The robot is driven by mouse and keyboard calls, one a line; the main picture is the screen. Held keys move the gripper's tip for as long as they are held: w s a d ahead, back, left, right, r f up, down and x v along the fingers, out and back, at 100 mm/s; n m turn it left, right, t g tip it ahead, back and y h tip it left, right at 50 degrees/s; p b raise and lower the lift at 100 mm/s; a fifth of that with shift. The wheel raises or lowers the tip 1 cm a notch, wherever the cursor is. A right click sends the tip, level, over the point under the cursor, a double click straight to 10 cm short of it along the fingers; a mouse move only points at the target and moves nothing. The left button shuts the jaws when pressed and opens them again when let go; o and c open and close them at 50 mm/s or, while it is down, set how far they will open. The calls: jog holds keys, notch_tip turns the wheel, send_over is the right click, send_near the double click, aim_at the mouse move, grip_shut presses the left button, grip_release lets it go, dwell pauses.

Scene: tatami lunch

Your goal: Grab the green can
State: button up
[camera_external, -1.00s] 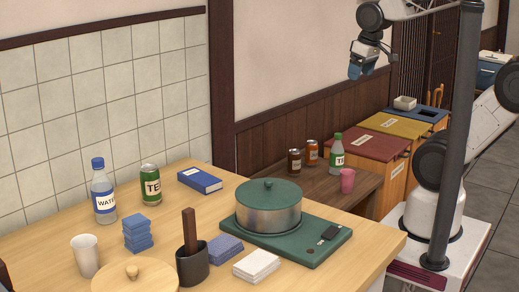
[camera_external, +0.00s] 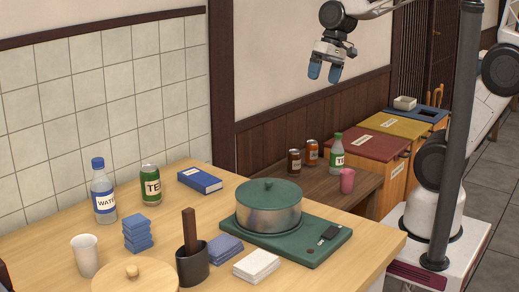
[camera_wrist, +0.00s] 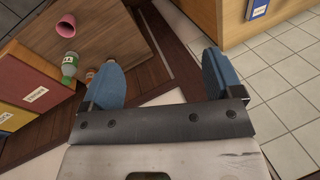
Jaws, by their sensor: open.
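The green can (camera_external: 151,185) with a "TEA" label stands upright on the wooden table, right of the water bottle (camera_external: 104,192) and left of the blue book. My gripper (camera_external: 325,72) is open and empty in the air, above and behind the table, well to the right of the can. In the wrist view my gripper (camera_wrist: 165,78) shows its two blue fingers spread apart with nothing between them. The green can does not show in the wrist view.
A lower bench holds two cans, a green-capped bottle (camera_external: 337,154) and a pink cup (camera_external: 347,180). Colored bins stand behind. The tiled wall (camera_external: 110,90) is close behind the green can.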

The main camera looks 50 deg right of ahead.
jog(key=w+a+f+m+g+y, duration=0.25)
jog(key=w+a, duration=0.55)
jog(key=a, duration=0.5)
jog(key=m+y, duration=0.8)
jog(key=m, duration=0.3)
send_near(151, 185)
jog(key=shift+w+f+g+h, duration=0.15)
jog(key=shift+w+f+g, duration=0.1)
jog(key=shift+w+f, duration=0.25)
jog(key=shift+w+f+g+h, duration=0.1)
jog(key=shift+w+f+g, duration=0.2)
jog(key=shift+w, duration=0.45)
jog(key=shift+a+f, duration=0.2)
jog(key=shift+a, duration=0.1)
jog(key=shift+x, duration=1.25)
